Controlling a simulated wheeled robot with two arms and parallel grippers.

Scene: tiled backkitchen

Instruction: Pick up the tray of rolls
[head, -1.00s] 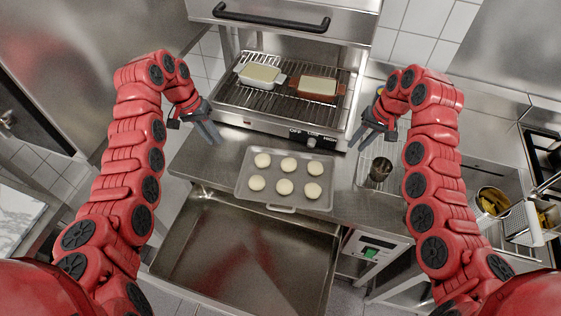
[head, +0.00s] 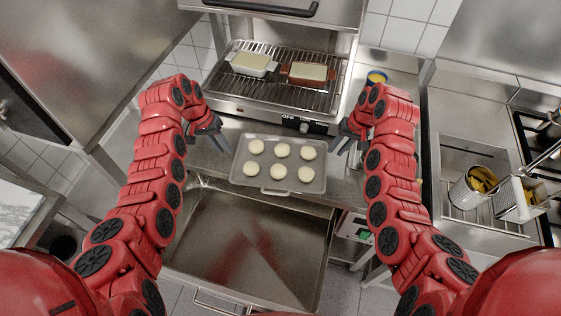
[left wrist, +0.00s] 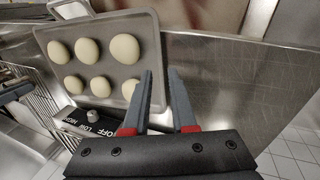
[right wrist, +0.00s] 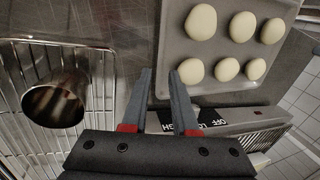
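The tray (head: 238,172) is a grey rectangular pan with several pale round rolls (head: 281,150) on it, lying flat on the steel counter. It has a handle at its near edge. My left gripper (head: 226,142) is open beside the tray's left edge; in the left wrist view its fingers (left wrist: 161,88) are apart, with the tray rim (left wrist: 155,60) next to one fingertip. My right gripper (head: 341,146) is open just off the tray's right edge; in the right wrist view its fingers (right wrist: 160,85) are apart, close to the tray's rim (right wrist: 166,45). Both are empty.
Behind the tray stands a grill oven with a white dish (head: 252,64) and a brown dish (head: 306,74) on its rack. An open steel drawer (head: 250,240) lies in front, below the counter.

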